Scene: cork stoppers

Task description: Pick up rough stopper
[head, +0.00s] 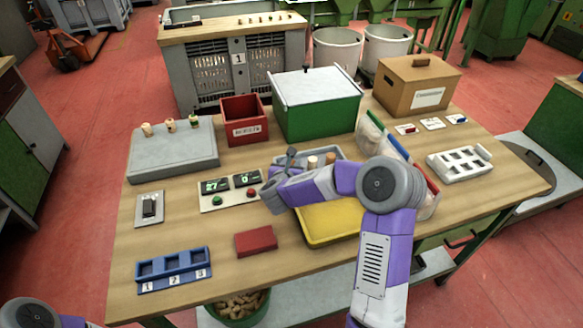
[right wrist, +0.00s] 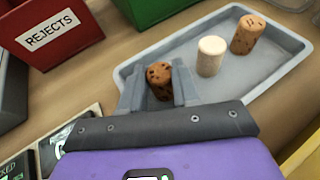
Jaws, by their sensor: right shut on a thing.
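The rough stopper (right wrist: 160,80), dark brown and pitted, is between the two grey fingers of my right gripper (right wrist: 157,88) in the right wrist view. The fingers are shut on its sides; I cannot tell whether its base touches the grey tray (right wrist: 130,70). A pale smooth stopper (right wrist: 210,56) and a brown stopper with dark marks (right wrist: 248,35) stand upright in the tray to its right. In the head view my right gripper (head: 288,162) is over the tray's left end, where the held stopper cannot be made out clearly. My left gripper is out of view.
A red rejects bin (head: 245,120) and a green box with a white lid (head: 316,103) stand behind the tray. A yellow tray (head: 328,224) lies in front, partly under my arm. A panel with displays (head: 229,191) is to the left. The front left holds a blue numbered rack (head: 175,270).

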